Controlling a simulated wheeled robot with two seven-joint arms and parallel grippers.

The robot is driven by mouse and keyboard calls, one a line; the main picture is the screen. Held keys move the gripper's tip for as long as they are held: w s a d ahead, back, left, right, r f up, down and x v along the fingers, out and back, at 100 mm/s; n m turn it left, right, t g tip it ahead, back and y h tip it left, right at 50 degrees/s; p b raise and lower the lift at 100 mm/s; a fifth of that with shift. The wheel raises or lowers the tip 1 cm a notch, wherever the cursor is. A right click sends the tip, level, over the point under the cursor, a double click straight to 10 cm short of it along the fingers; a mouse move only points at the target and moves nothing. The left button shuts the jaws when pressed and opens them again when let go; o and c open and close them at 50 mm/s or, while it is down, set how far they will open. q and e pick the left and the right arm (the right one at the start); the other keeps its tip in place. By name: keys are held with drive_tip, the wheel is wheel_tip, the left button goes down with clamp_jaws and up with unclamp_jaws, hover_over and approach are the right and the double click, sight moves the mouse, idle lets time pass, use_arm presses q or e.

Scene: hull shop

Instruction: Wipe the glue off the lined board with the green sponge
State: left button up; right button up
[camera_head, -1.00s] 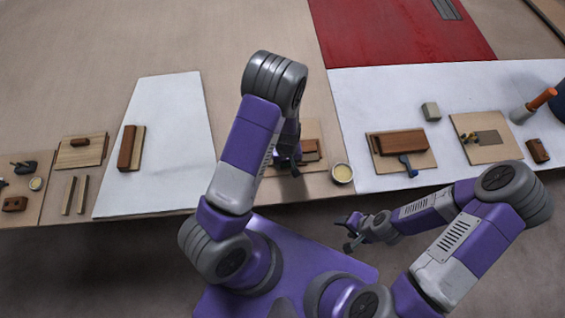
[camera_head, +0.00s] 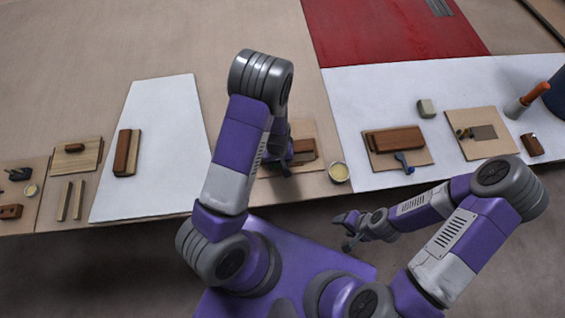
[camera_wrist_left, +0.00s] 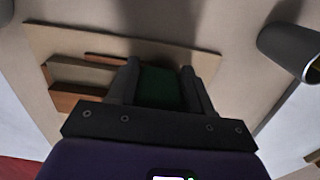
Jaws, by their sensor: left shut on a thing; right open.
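My left gripper (camera_head: 281,163) is shut on the green sponge (camera_wrist_left: 161,86), which shows as a dark green patch between the fingers in the left wrist view. It is low over a light wooden board (camera_head: 308,131), which also lies below the fingers in the left wrist view (camera_wrist_left: 60,37). Whether the sponge touches the board cannot be told. I cannot make out lines or glue on it; arm and gripper hide part of it. A brown wooden piece (camera_head: 303,148) sits on this board. My right gripper (camera_head: 348,232) is open and empty, in front of the bench edge.
A cup with pale yellow contents (camera_head: 339,172) stands right of the board, near the bench edge. A white sheet (camera_head: 168,180) lies left.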

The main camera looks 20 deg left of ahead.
use_arm(q)
drive_tip(key=shift+s+a, duration=0.55)
drive_tip(key=shift+a, duration=0.2)
drive_tip(key=shift+s+a, duration=0.5)
drive_tip(key=shift+a, duration=0.25)
drive_tip(key=shift+w+d+p, duration=0.1)
drive_tip(key=shift+w+d, duration=0.55)
drive_tip(key=shift+d, duration=0.45)
drive_tip(key=shift+w+d+p, duration=0.1)
drive_tip(key=shift+w+d, duration=0.6)
drive_tip(key=shift+d, duration=0.35)
drive_tip(key=shift+w+d+p, duration=0.1)
drive_tip(key=shift+w+d, duration=0.55)
drive_tip(key=shift+d, duration=0.45)
wheel_tip(320, 180, up, 7)
drive_tip(key=p, duration=0.5)
drive_tip(key=shift+p, duration=0.35)
drive_tip(key=shift+a, duration=0.1)
